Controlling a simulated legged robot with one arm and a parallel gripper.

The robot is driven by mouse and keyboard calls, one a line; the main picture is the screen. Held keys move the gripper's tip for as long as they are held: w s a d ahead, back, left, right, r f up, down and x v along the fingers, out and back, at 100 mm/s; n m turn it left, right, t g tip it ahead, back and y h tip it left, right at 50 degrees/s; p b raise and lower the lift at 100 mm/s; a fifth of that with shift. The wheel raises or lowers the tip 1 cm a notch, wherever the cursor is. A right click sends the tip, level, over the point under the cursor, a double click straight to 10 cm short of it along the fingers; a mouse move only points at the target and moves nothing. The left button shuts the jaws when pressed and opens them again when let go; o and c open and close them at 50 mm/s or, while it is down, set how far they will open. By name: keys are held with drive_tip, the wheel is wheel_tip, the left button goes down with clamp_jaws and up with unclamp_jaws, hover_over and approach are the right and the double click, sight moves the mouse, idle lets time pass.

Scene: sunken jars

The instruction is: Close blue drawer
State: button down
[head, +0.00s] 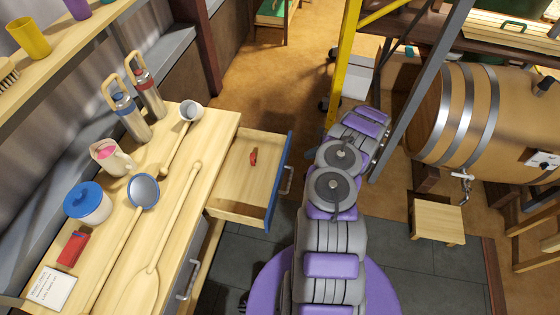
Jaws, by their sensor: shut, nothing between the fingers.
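The drawer with the blue-edged front (279,180) is pulled out from the right side of the wooden counter (215,125). Its metal handle (287,181) is on the outer face, towards my arm. A small red object (253,156) lies inside on the pale drawer floor. My purple and grey arm rises through the middle of the head view, just right of the drawer, with a visible gap between them. My gripper's fingers do not show; the far end of the arm hides them or they are out of sight.
Bottles (131,116), a pink-marked jug (110,157), a blue-lidded jar (87,202) and long spoons crowd the counter. A yellow post (345,60) stands beyond my arm. A barrel (480,115) and small stool (437,222) are at right. Floor beyond the drawer is clear.

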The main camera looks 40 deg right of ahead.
wheel_tip(320, 180, down, 4)
drive_tip(key=s+d+m, duration=0.1)
drive_tip(key=s+d, duration=0.1)
drive_tip(key=b, duration=0.3)
hover_over(292, 172)
drive_tip(key=shift+h, duration=0.3)
wheel_tip(292, 172, down, 7)
drive_tip(key=shift+s+f, duration=0.1)
drive_tip(key=shift+w+a, duration=0.45)
drive_tip(key=shift+w, duration=0.05)
